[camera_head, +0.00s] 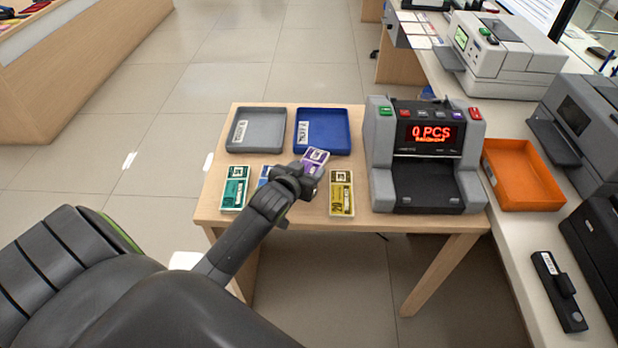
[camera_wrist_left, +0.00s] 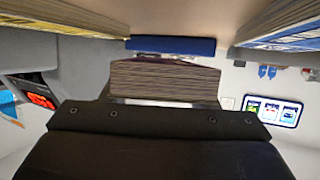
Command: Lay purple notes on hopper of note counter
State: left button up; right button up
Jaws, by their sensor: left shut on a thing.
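The purple notes (camera_head: 315,157) are a small banded bundle at the tip of my left gripper (camera_head: 302,178). The gripper is shut on the bundle, near the table's middle. In the left wrist view the stacked paper edges of the bundle (camera_wrist_left: 165,82) show just beyond the gripper (camera_wrist_left: 163,108). The note counter (camera_head: 425,150) stands at the table's right side, with a red "0 PCS" display. Its grey hopper area (camera_head: 427,183) faces the front and looks empty. My right gripper is not in view.
Teal notes (camera_head: 234,188) and yellow notes (camera_head: 342,193) lie on the table (camera_head: 268,221), with blue notes (camera_head: 263,176) partly hidden by my arm. A grey tray (camera_head: 257,130) and a blue tray (camera_head: 322,131) are behind. An orange tray (camera_head: 522,175) lies right of the counter.

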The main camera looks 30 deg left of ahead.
pick_arm(q)
jog(key=shift+f, duration=1.8)
jog(key=shift+f, duration=0.2)
jog(key=o, duration=1)
jog(key=shift+r, duration=0.1)
